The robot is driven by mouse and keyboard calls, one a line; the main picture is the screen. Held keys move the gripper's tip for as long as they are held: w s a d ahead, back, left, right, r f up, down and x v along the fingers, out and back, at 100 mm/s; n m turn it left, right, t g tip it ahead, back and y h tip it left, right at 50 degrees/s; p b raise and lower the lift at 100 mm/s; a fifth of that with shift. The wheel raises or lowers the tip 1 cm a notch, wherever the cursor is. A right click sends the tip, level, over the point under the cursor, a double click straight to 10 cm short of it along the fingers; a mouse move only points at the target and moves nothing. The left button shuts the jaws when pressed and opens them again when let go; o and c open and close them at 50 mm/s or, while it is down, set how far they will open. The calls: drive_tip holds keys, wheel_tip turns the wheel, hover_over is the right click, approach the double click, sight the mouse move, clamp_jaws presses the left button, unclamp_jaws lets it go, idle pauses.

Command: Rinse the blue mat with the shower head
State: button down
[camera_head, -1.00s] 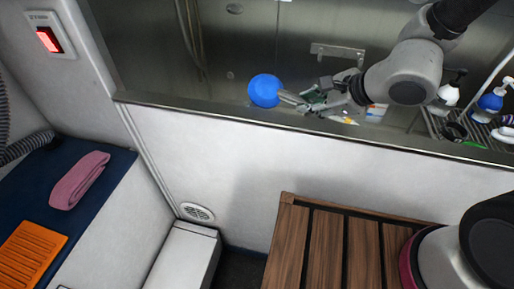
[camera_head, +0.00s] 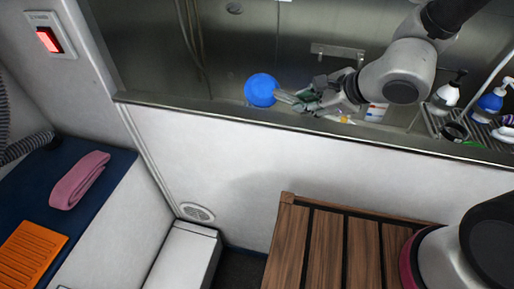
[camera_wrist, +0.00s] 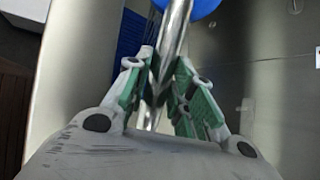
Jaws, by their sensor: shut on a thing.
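The shower head has a round blue head (camera_head: 261,90) and a metal handle (camera_wrist: 177,30). My gripper (camera_head: 298,98) is shut on the handle and holds the shower head just above and behind the tub's front rim. In the wrist view, my gripper (camera_wrist: 163,75) has its green-padded fingers on both sides of the metal handle, and only the edge of the blue head shows at the top. A ribbed blue surface, seemingly the blue mat (camera_wrist: 130,32), shows behind the left finger. The mat is not visible in the head view, where the tub wall hides the floor.
The steel tub rim (camera_head: 200,109) runs across the view below my gripper. Bottles (camera_head: 489,104) stand on a wire rack at right. A slatted wooden top (camera_head: 318,240) is in front. An orange ribbed mat (camera_head: 33,252) and a pink towel (camera_head: 80,180) lie on the left bench.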

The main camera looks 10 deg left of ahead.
drive_tip(key=shift+d, duration=0.5)
drive_tip(key=shift+a, duration=0.1)
drive_tip(key=shift+a, duration=0.5)
drive_tip(key=shift+r, duration=0.1)
drive_tip(key=shift+r, duration=0.35)
wheel_tip(320, 180, up, 5)
drive_tip(key=shift+s+r, duration=0.1)
drive_tip(key=shift+r, duration=0.5)
